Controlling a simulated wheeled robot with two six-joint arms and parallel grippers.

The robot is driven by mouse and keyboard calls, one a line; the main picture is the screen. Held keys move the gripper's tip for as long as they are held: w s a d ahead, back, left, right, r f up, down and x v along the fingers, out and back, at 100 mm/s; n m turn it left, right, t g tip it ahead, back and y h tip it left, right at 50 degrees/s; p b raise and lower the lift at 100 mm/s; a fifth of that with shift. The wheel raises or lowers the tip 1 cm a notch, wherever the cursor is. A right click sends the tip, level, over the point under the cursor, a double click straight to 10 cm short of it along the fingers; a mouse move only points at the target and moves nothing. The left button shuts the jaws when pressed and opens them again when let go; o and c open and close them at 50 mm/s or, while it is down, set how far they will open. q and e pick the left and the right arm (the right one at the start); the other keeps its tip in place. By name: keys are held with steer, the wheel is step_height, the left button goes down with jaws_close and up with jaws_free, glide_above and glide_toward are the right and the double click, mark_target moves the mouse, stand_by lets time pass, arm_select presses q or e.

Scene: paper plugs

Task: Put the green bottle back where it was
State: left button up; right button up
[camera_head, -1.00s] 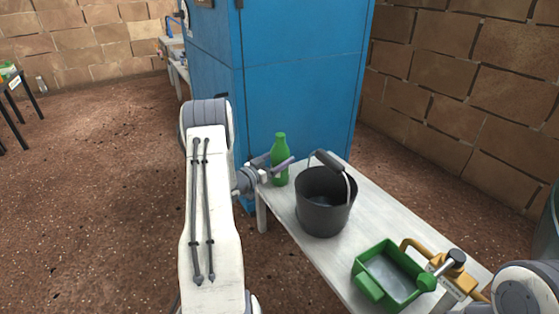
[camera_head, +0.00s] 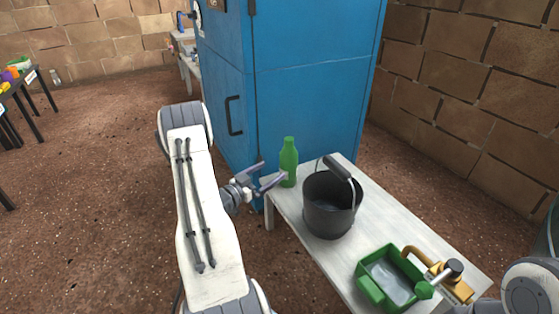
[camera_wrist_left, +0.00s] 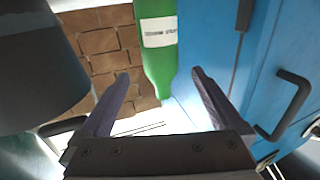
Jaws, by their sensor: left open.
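The green bottle (camera_head: 289,164) stands upright at the far left corner of the white table (camera_head: 391,220), in front of the blue cabinet. My left gripper (camera_head: 270,174) is open, just left of the bottle, with one fingertip close to its lower part. In the left wrist view the bottle (camera_wrist_left: 158,45), with a white label, appears upside down beyond the open fingers (camera_wrist_left: 157,77) and roughly in line with the gap between them. Nothing is held.
A black bucket (camera_head: 329,215) stands right of the bottle. A green open container (camera_head: 364,285) and a yellow-handled item (camera_head: 455,289) are nearer on the table. The blue cabinet (camera_head: 305,100) rises close behind the bottle. The floor (camera_head: 90,190) left of my arm is clear.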

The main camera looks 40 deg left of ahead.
arm_select(q)
steer(key=s, duration=0.2)
steer(key=shift+s+a, duration=0.1)
steer(key=shift+s, duration=0.2)
stand_by(0.4)
